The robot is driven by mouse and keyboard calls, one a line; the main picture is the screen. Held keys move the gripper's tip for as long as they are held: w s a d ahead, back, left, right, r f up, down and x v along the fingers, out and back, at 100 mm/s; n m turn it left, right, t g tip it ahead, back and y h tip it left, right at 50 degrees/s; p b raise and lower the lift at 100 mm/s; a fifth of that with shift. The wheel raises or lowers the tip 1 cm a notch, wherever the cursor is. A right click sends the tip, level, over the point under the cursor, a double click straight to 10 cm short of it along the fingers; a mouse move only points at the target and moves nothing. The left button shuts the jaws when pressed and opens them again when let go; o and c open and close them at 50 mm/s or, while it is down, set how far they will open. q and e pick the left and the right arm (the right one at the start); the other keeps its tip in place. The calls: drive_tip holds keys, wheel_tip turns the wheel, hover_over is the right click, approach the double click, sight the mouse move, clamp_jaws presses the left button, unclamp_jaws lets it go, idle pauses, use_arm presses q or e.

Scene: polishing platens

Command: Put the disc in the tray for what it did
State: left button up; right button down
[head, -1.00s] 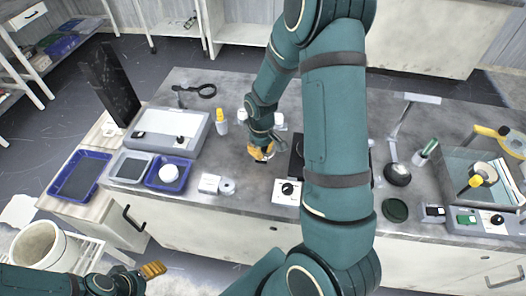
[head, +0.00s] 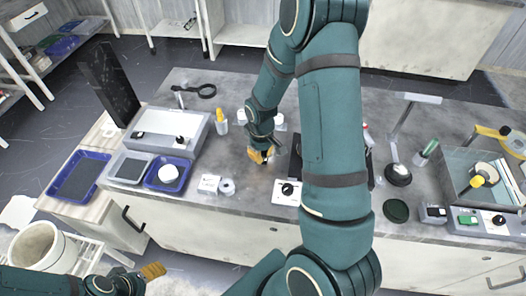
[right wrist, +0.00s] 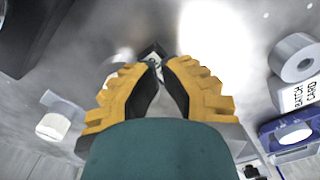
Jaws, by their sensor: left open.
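My right gripper (head: 261,157) points down low over the middle of the bench. In the right wrist view its yellow fingers (right wrist: 159,64) nearly meet at the tips, by a small dark piece; I cannot tell whether they grip it. My left gripper (head: 152,271) is open and empty, in front of the bench at lower left. A white round piece (head: 170,173) lies in a small blue tray (head: 151,184); this tray also shows in the right wrist view (right wrist: 268,130). A grey tray (head: 116,178) and a larger blue tray (head: 57,188) are further left. A dark green disc (head: 395,211) lies at right.
A batch card (head: 209,184) and a white roll (head: 227,187) stand near the front edge. A control box (head: 285,197) is beside my right gripper. A lamp (head: 398,175) and a glass-screened machine (head: 480,172) are at right. My right arm hides part of the bench.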

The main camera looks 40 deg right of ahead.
drive_tip(key=shift+f, duration=0.2)
drive_tip(key=shift+r, duration=0.15)
drive_tip(key=shift+r+p, duration=2.35)
drive_tip(key=shift+r, duration=0.6)
